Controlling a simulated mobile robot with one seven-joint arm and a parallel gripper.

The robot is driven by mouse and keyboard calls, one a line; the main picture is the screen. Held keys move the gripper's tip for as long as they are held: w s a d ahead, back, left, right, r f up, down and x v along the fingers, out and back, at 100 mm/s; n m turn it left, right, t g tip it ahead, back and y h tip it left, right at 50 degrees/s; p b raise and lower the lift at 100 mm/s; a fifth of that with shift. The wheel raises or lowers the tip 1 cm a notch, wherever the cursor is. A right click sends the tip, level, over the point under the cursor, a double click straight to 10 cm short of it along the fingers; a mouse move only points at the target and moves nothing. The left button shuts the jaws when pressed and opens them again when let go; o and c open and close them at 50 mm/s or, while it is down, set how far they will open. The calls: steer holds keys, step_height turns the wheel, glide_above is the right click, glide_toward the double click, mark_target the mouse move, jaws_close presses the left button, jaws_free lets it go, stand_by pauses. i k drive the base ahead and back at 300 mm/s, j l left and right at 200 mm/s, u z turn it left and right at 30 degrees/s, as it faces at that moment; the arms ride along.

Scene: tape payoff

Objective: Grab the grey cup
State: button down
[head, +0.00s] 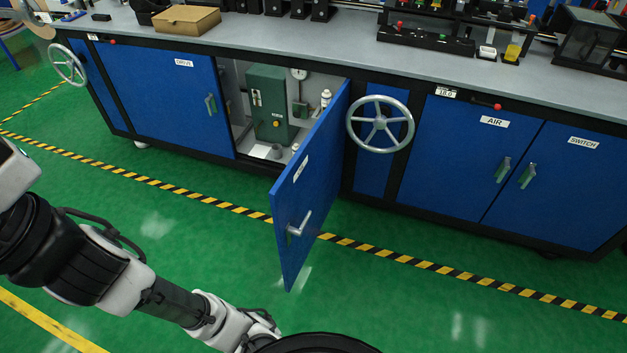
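A small grey cylinder that looks like the grey cup (277,151) stands on the floor of the open cabinet, in front of the green box. It is small in view, and its shape is hard to make out. The open blue door (305,190) swings out toward me, just right of it. My arm reaches down to the bottom edge of the head view, well short of the cabinet. My gripper's fingers do not show.
A green box (267,105) and a white bottle (326,98) are inside the cabinet. The door handle (299,225) sticks out. A handwheel (380,124) juts out right of the door. The green floor (200,245) before the cabinet is clear.

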mark_target(276, 148)
steer(key=i+j, duration=0.1)
steer(key=j, duration=0.3)
steer(key=i+j+z, duration=0.1)
steer(key=j, duration=0.7)
steer(key=i+j+z, duration=0.15)
steer(key=j, duration=0.55)
steer(key=i+j+z, duration=0.2)
steer(key=j, duration=0.45)
steer(key=j+z, duration=0.15)
steer(key=j, duration=0.55)
steer(key=i+j+z, duration=0.2)
steer(key=j, duration=0.8)
steer(key=i+j+z, duration=0.25)
steer(key=j, duration=0.75)
steer(key=j+z, duration=0.2)
steer(key=j, duration=0.8)
steer(key=k, duration=0.1)
